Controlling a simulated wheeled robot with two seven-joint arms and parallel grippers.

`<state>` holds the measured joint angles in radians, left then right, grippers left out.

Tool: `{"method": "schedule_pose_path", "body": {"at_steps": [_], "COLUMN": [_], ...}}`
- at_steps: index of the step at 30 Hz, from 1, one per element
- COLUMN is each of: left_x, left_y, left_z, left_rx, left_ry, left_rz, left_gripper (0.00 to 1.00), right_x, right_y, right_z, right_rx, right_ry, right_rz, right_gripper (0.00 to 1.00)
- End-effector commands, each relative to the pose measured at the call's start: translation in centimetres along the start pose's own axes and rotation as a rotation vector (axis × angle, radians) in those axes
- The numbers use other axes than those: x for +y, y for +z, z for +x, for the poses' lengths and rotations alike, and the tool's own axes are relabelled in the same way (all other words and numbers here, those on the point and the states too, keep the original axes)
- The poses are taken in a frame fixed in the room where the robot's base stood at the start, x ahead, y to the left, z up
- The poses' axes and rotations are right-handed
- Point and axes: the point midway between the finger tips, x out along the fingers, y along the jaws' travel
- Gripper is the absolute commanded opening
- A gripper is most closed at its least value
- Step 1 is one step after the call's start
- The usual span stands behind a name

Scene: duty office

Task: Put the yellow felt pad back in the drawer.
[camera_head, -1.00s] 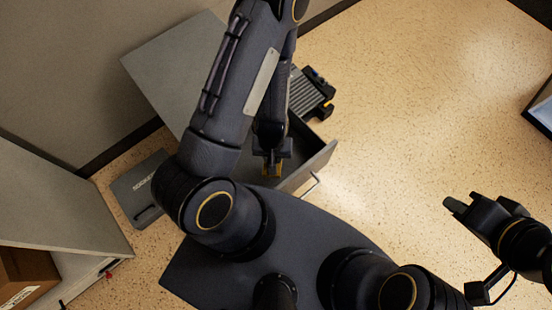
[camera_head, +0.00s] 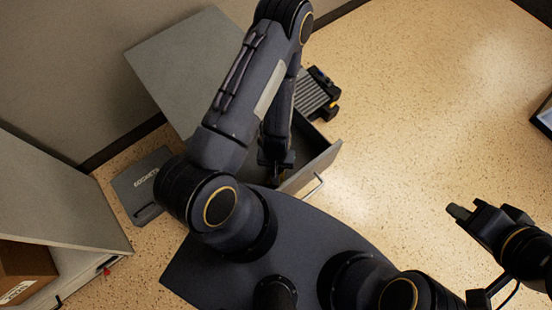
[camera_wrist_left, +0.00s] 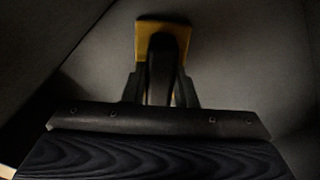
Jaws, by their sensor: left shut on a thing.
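The yellow felt pad (camera_wrist_left: 143,42) shows at the top of the left wrist view, with the dark fingers of my left gripper (camera_wrist_left: 163,55) closed on it. In the head view my left gripper (camera_head: 275,166) reaches down inside the open drawer (camera_head: 318,168), behind its front panel. The pad is hidden or too dark to make out there. Dark grey surfaces surround the pad in the wrist view; I cannot tell whether it touches the drawer floor. My right gripper (camera_head: 460,212) is out over the floor at the right, apart from the drawer, and holds nothing visible.
The grey cabinet (camera_head: 185,55) stands against the wall, its drawer pulled out. A ribbed dark object (camera_head: 315,95) lies beyond the drawer. A flat grey case (camera_head: 140,185) lies on the floor at left, near a shelf holding a brown box (camera_head: 25,270).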

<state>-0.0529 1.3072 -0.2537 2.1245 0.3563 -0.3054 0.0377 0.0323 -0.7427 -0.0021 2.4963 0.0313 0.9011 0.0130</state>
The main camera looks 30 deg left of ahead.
Motion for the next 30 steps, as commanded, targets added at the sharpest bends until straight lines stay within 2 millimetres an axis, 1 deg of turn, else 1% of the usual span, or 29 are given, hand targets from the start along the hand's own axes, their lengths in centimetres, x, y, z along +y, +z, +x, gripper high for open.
{"method": "schedule_pose_path", "body": {"at_steps": [1, 6, 14, 17, 20, 27, 30], "left_x": [0.0, 0.0, 0.0, 0.0, 0.1, 0.1, 0.1], "left_y": [0.0, 0.0, 0.0, 0.0, -0.1, -0.1, -0.1], "left_z": [0.2, 0.1, 0.0, -0.6, -2.0, -7.3, -9.3], "left_rx": [0.0, 0.0, 0.0, 0.001, 0.004, 0.005, 0.004], "left_ry": [0.0, 0.0, 0.0, 0.0, 0.001, 0.002, 0.001], "left_rz": [0.0, 0.0, 0.0, 0.0, 0.001, 0.002, 0.002], "left_gripper": [0.26, 0.47, 0.47, 0.47, 0.47, 0.47, 0.47], "right_x": [0.1, 0.1, 0.0, -0.1, -0.2, -0.7, -0.8], "right_y": [0.1, 0.1, 0.0, -0.2, -0.3, -0.7, -0.9], "right_z": [0.2, 0.1, 0.0, -0.3, -0.5, -1.4, -1.8], "right_rx": [0.0, 0.0, 0.0, 0.0, 0.0, 0.0, 0.0], "right_ry": [0.0, 0.0, 0.0, 0.0, 0.0, 0.0, 0.0], "right_rz": [0.0, 0.0, 0.0, 0.0, 0.0, 0.0, 0.0], "right_gripper": [0.0, 0.0, 0.0, 0.0, 0.0, 0.0, 0.0]}}
